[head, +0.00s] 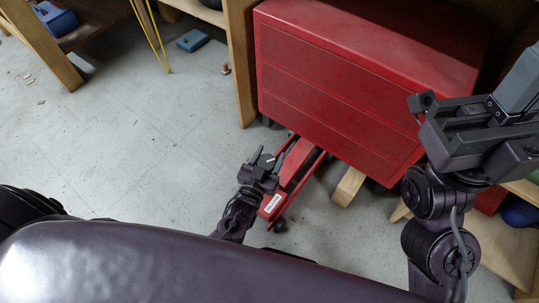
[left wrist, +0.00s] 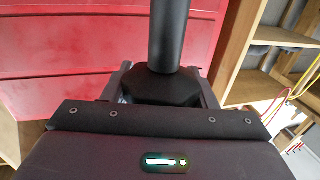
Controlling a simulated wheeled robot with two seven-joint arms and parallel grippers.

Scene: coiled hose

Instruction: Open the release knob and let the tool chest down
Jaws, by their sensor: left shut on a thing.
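The red tool chest (head: 340,85) stands at the upper right of the head view, over a low red jack (head: 292,180) whose near end sticks out onto the floor. My left gripper (head: 267,158) is low beside the jack's near end. In the left wrist view a dark faceted knob (left wrist: 165,90) sits between its fingers, with a black cylinder (left wrist: 178,35) rising from it; the gripper is shut on this knob. The red chest face (left wrist: 70,45) fills the left behind it. My right gripper (head: 440,130) is raised in front of the chest's right side; its fingertips are unclear.
A wooden block (head: 348,186) lies under the chest's near edge. A wooden shelf post (head: 240,60) stands at the chest's left. A blue box (head: 193,40) lies on the floor near a yellow cord (head: 155,40). The grey floor at left is mostly clear.

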